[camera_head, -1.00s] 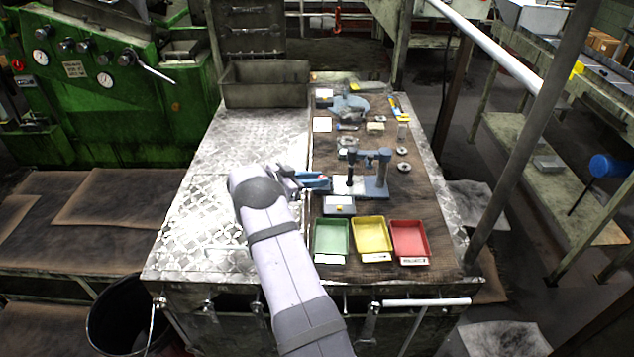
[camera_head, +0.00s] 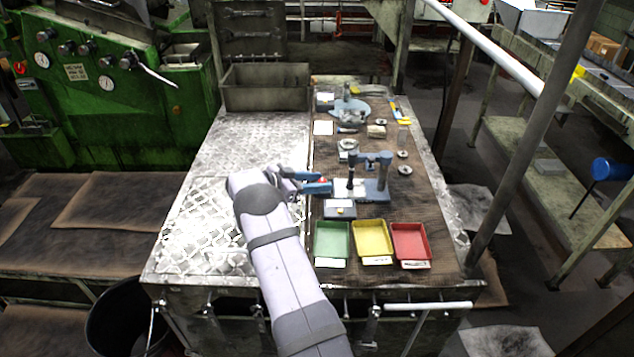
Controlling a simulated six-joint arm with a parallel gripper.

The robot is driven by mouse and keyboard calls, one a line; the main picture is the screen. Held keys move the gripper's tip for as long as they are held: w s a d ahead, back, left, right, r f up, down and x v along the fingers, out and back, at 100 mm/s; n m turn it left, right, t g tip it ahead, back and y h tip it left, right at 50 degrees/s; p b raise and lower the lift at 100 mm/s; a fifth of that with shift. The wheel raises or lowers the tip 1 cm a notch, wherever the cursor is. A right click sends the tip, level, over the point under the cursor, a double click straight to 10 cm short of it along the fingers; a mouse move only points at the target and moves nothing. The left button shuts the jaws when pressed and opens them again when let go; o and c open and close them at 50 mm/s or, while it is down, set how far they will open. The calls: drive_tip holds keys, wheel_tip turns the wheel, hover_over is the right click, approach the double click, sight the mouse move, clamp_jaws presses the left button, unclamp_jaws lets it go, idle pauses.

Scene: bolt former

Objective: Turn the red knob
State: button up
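A small red spot, apparently the red knob (camera_head: 323,178), shows at the fingertips of my gripper (camera_head: 319,181), just left of the small blue-grey press (camera_head: 382,170) on the bench. The two blue fingers stand apart, one on the far side and one on the near side of the red spot. I cannot tell whether they touch it. The fingers hide part of the knob and its mounting. A second red knob or button (camera_head: 19,67) is on the green machine at the far left, away from my gripper.
Green (camera_head: 332,240), yellow (camera_head: 371,237) and red (camera_head: 410,240) trays stand in front of the press, with a small grey box (camera_head: 340,208) behind the green one. Small metal parts lie farther back. The bench's left metal plate (camera_head: 240,150) is clear beyond my arm.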

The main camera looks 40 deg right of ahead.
drive_tip(key=shift+a, duration=0.1)
drive_tip(key=b+v, duration=0.2)
drive_tip(key=v, duration=0.4)
drive_tip(key=shift+w+a+r+b, duration=0.1)
drive_tip(key=shift+w+a+b, duration=0.1)
drive_tip(key=shift+b, duration=0.2)
drive_tip(key=shift+a+r, duration=0.2)
drive_tip(key=shift+a, duration=0.1)
